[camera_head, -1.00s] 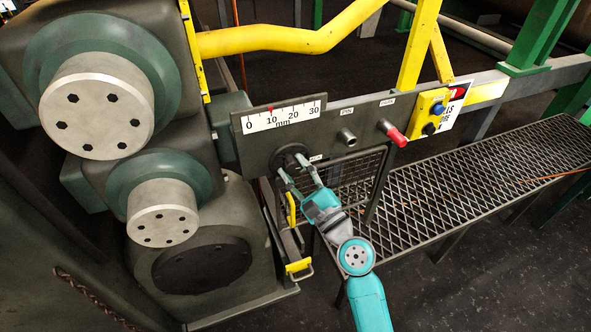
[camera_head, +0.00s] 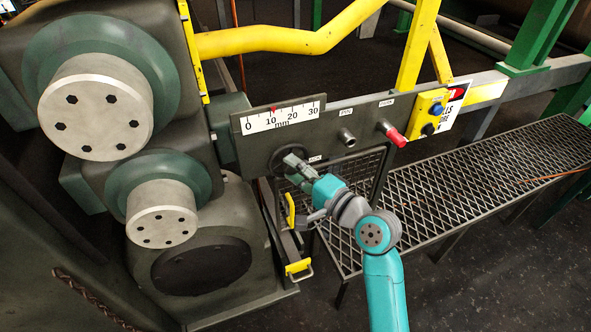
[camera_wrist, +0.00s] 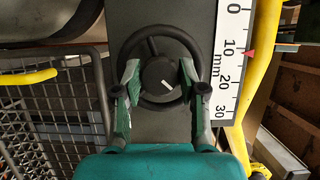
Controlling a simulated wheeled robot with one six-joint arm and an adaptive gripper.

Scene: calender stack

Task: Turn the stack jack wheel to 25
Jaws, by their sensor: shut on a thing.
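The stack jack wheel (camera_head: 277,165) is a small black handwheel below a white millimetre scale (camera_head: 282,117). In the wrist view the wheel (camera_wrist: 142,46) shows a round hub with a white mark. My gripper (camera_head: 290,160) is at the wheel, partly hiding it in the head view. In the wrist view its two fingers (camera_wrist: 158,68) lie on either side of the hub, across the near part of the rim, shut on the wheel. The red pointer (camera_wrist: 248,53) stands a little past 10, well short of 20.
A bare peg (camera_head: 347,138) and a red-handled knob (camera_head: 394,134) stick out of the panel to the right. A yellow button box (camera_head: 430,112) is farther right. A mesh walkway (camera_head: 480,185) runs below. A yellow handle (camera_head: 291,210) hangs beneath the wheel.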

